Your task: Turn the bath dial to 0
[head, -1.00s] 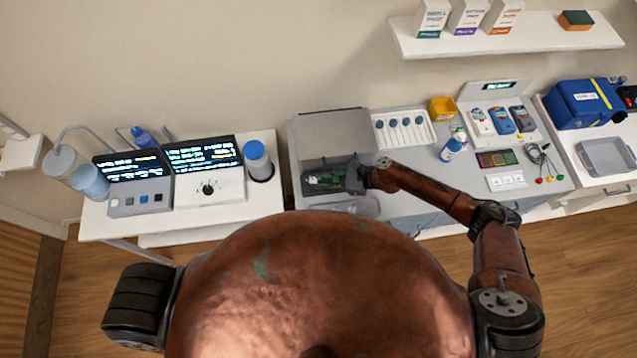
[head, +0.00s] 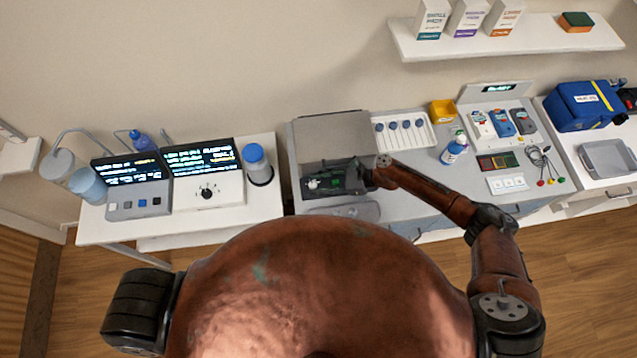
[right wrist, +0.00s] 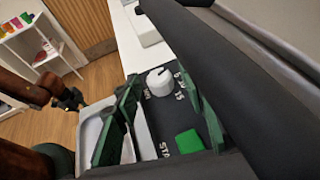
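The bath is the grey box (head: 335,135) on the middle bench in the head view. Its dial, a white round knob (right wrist: 160,82), shows in the right wrist view on a dark panel with white numbers. A green button (right wrist: 189,143) sits nearer, beside partly hidden lettering. In the head view the dial is a small white spot (head: 313,184). My right gripper (right wrist: 163,118) is open, its two green fingers apart with the dial between and beyond them; contact cannot be told. In the head view the right gripper (head: 340,181) is over the panel. The left gripper cannot be made out.
Two lit displays (head: 203,158) stand on the left bench, with a blue-capped container (head: 255,160) beside them. To the right are a tray of blue-topped pieces (head: 404,130), a yellow bin (head: 442,111) and a bottle (head: 455,148). A shelf (head: 510,42) hangs above.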

